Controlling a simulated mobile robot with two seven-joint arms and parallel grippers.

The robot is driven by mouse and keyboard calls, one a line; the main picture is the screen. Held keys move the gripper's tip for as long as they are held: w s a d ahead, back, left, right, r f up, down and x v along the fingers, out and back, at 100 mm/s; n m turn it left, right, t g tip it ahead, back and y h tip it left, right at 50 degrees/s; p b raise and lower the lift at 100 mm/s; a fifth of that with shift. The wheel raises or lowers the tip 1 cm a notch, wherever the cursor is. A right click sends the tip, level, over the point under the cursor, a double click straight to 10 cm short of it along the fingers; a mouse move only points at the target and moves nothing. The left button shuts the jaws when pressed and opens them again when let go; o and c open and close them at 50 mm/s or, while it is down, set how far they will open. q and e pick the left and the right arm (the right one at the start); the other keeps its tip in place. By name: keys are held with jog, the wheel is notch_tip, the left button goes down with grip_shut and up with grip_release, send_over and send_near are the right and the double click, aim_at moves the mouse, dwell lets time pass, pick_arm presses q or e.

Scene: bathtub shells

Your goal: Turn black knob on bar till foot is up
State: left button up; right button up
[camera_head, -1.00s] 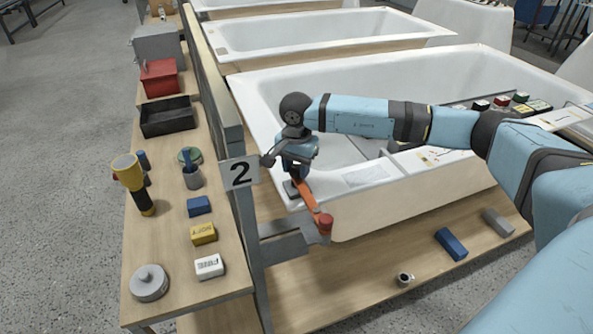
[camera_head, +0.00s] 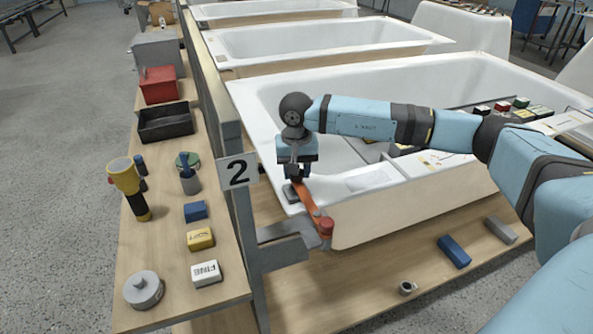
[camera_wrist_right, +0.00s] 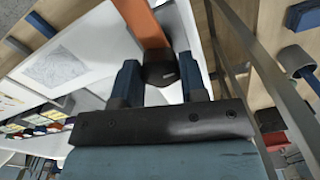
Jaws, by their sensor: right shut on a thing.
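The orange bar (camera_head: 307,204) lies over the near left corner of the nearest bathtub, with a red knob (camera_head: 326,226) at its near end and a grey foot (camera_head: 291,194) beside its far end at the tub rim. My right gripper (camera_head: 298,176) points down at the far end of the bar. In the right wrist view the black knob (camera_wrist_right: 160,68) sits between the blue fingers of that gripper (camera_wrist_right: 160,80), at the end of the orange bar (camera_wrist_right: 143,22). The gripper hides the knob in the head view. I cannot tell the foot's height clearly. My left gripper is not in view.
The nearest bathtub (camera_head: 270,95) holds a tray with several blocks at right. A narrow shelf (camera_head: 165,240) at left carries a yellow torch (camera_head: 127,185), erasers and bins. A "2" sign (camera_head: 238,172) stands beside the bar. Blue (camera_head: 453,251) and grey blocks lie on the lower board.

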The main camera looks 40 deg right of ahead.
dwell(0.3)
jog(key=o, duration=0.9)
jog(key=shift+o, duration=0.2)
jog(key=shift+r, duration=0.1)
pick_arm(q)
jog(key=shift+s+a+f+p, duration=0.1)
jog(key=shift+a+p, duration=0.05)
jog(key=shift+p, duration=0.55)
pick_arm(e)
notch_tip(320, 180, up, 14)
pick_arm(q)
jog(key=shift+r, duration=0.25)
pick_arm(e)
jog(key=shift+f, duration=0.2)
jog(key=shift+s, duration=0.1)
